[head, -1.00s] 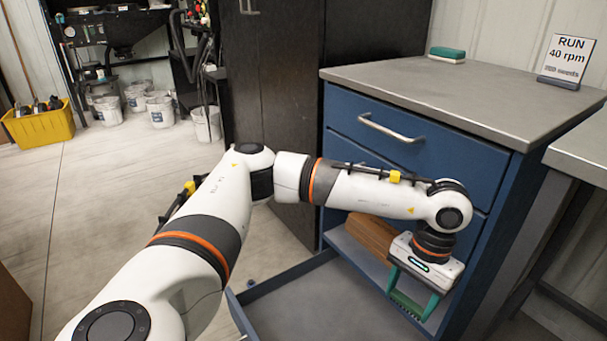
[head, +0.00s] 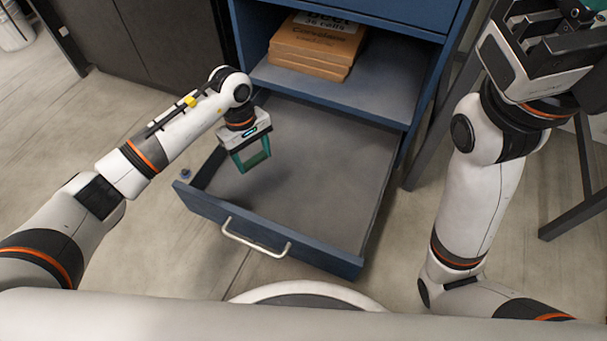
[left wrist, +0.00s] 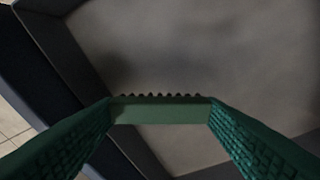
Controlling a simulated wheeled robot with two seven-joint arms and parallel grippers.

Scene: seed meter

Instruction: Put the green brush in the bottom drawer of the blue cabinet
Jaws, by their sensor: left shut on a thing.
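My left gripper (head: 254,165) is shut on the green brush (left wrist: 160,110), which spans between its two green-padded fingers in the left wrist view. The brush's row of dark bristle tips shows along its far edge. In the head view the gripper points down over the left half of the pulled-out bottom drawer (head: 330,165) of the blue cabinet (head: 405,80). The drawer's grey floor is bare, and its floor and a side wall show below the brush in the left wrist view. The exact height above the floor is hard to tell. My right gripper (head: 545,50) is at the top right, partly cut off.
An open shelf above the drawer holds stacked brown cardboard boxes (head: 318,45). The drawer front has a pale bar handle (head: 255,240). A dark cabinet (head: 160,50) stands at the left, and dark table legs (head: 580,170) stand at the right.

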